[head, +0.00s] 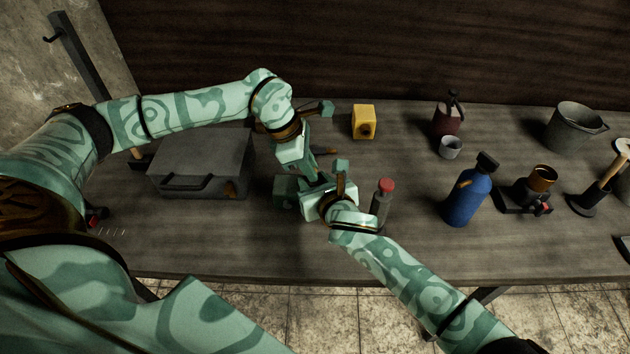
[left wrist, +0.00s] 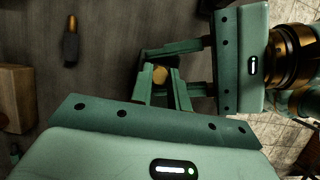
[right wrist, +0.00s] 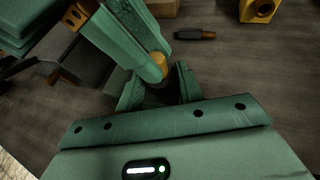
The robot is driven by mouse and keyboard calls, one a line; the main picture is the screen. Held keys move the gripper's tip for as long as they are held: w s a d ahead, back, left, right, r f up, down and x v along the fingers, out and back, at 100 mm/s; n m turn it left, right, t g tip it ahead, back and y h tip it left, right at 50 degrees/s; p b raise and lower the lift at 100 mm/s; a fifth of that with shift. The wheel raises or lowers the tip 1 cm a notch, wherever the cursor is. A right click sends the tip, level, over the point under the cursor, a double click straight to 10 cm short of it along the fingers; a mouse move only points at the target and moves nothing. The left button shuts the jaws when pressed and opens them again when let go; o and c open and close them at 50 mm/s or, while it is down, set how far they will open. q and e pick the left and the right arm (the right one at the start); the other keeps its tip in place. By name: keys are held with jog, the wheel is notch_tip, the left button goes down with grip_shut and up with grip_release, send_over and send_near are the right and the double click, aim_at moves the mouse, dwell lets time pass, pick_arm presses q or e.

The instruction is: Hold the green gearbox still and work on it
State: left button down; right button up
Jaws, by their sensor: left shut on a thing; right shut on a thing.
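A dark green block (head: 285,189), which appears to be the green gearbox, shows just left of my right gripper in the head view, mostly covered by the hands. My left gripper (head: 305,172) reaches down to it from behind, and my right gripper (head: 308,188) comes from the front right. Both are shut, close together over the same spot. A round brass-coloured part (left wrist: 160,75) shows between the fingers in the left wrist view and also in the right wrist view (right wrist: 157,62). What exactly each pair of fingertips touches is hidden.
A grey metal case (head: 205,160) stands left of the hands. A grey bottle with a red cap (head: 381,207) stands close to my right wrist. A yellow block (head: 363,122) and a small dark tool (right wrist: 195,34) lie behind. A blue bottle (head: 466,198) stands further right.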

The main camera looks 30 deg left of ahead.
pick_arm(q)
jog(key=shift+r, duration=0.1)
dwell(0.6)
jog(key=shift+r, duration=1.7)
notch_tip(320, 180, up, 7)
pick_arm(e)
jog(key=o, duration=0.5)
jog(key=shift+o, duration=0.2)
jog(key=shift+r, duration=0.15)
jog(key=shift+r, duration=0.6)
jog(key=o, duration=1.1)
